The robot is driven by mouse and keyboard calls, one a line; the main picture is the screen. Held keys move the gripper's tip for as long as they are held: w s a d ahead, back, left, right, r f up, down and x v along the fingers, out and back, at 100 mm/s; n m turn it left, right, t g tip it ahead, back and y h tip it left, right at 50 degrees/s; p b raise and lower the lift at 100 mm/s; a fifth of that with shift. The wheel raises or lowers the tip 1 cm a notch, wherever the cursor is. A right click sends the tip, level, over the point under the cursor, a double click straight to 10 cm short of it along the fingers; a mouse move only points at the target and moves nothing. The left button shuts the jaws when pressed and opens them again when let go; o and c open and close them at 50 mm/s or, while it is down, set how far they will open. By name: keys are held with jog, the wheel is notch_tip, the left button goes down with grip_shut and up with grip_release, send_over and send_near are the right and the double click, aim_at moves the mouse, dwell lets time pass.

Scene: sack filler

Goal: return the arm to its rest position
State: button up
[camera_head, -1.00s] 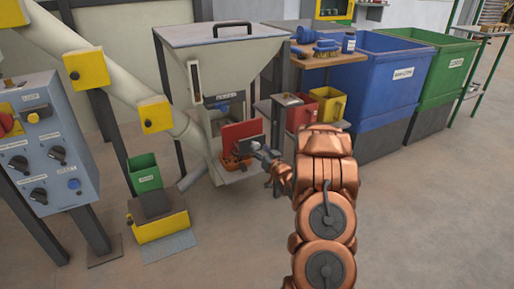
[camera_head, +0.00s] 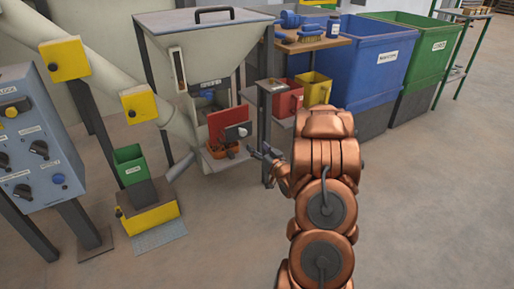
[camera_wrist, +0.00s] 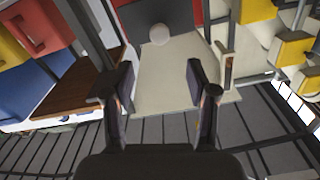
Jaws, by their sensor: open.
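My copper-coloured arm (camera_head: 322,185) reaches forward from the bottom of the head view. My gripper (camera_head: 257,152) is just right of the filler's outlet, apart from it. In the wrist view my gripper (camera_wrist: 158,80) has its two dark fingers spread wide with nothing between them. The sack filler's grey hopper (camera_head: 208,45) stands ahead. Below it is a red panel (camera_head: 220,124) with a dark plate bearing a pale round knob (camera_head: 242,132). The knob also shows in the wrist view (camera_wrist: 160,34), beyond the fingertips.
A shelf stand (camera_head: 312,42) with red (camera_head: 286,103) and yellow (camera_head: 316,88) bins is close to the right. Blue (camera_head: 366,60) and green (camera_head: 425,65) containers stand behind. The control box (camera_head: 35,150) is left. Floor at right is clear.

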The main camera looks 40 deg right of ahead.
jog(key=s+a+r+n+g+p, duration=0.1)
jog(key=a+r+g+p, duration=0.25)
jog(key=r+p, duration=0.3)
jog(key=s+a+r+g+p, duration=0.25)
jog(key=a+r+p, duration=0.2)
jog(key=r, duration=0.35)
jog(key=s+a+r+n+g+p, duration=0.1)
jog(key=a+r+g+p, duration=0.3)
jog(key=r+p, duration=0.3)
jog(key=s+a+r+n+g+y+p, duration=0.1)
jog(key=s+a+r+g+p, duration=0.2)
jog(key=s+a+r+p, duration=0.3)
jog(key=s+a+r+g+y+p, duration=0.1)
jog(key=s+a+r+g+p, duration=0.2)
jog(key=s+a+r, duration=0.7)
jog(key=s+a+r+n+g+y+p, duration=0.1)
jog(key=s+a+r+g+p, duration=0.2)
jog(key=s, duration=1.4)
jog(key=a+r+p, duration=0.4)
jog(key=a+p, duration=0.1)
jog(key=a, duration=0.1)
jog(key=shift+r+n+g+p, duration=0.3)
jog(key=shift+r+p, duration=0.05)
jog(key=shift+r, duration=0.05)
jog(key=shift+s, duration=0.1)
